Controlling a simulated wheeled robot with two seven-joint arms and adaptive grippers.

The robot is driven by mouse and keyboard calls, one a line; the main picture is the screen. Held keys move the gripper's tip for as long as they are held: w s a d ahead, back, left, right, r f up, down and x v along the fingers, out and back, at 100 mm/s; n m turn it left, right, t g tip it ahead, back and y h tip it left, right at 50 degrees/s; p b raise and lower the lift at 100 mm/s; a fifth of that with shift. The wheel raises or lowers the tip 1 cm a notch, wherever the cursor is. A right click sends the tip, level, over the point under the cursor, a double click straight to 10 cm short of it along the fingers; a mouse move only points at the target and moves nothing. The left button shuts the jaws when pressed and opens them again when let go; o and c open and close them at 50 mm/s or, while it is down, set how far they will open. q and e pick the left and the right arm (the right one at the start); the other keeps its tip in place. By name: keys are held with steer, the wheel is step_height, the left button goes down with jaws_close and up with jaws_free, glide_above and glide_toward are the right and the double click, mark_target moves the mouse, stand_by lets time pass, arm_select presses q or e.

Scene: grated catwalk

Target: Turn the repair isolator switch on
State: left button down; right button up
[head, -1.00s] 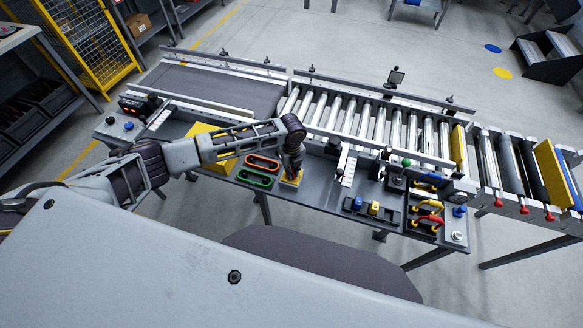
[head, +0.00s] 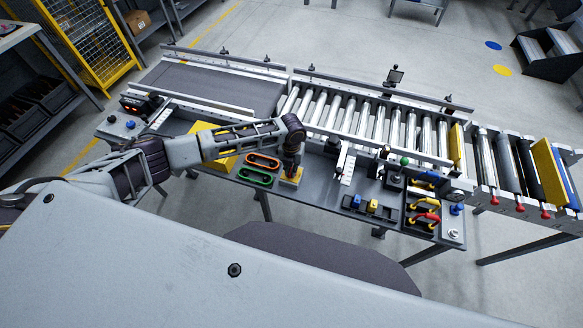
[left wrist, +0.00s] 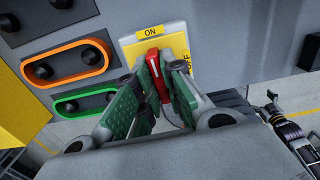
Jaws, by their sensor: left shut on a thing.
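The repair isolator switch is a yellow plate (left wrist: 179,39) with a red handle (left wrist: 154,74) that bears a white line. In the left wrist view an ON label (left wrist: 150,31) sits at the plate's top and an OFF label at its right, partly hidden. The handle's visible end points up towards ON. My left gripper (left wrist: 159,88) is shut on the red handle, its green-padded fingers on either side. In the head view my left gripper (head: 291,172) reaches down over the yellow plate (head: 291,182) at the bench's front and hides the handle.
An orange-ringed control (head: 263,161) and a green-ringed one (head: 254,176) lie just left of the switch. A yellow block (head: 208,133) stands under my left arm. A roller conveyor (head: 365,120) runs behind. A tray of coloured handles (head: 424,214) is at the right.

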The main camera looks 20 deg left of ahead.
arm_select(q)
steer(key=shift+m, duration=0.4)
steer(key=c, duration=1.5)
jaws_free()
steer(key=shift+r, duration=6.05)
steer(key=shift+d, duration=0.1)
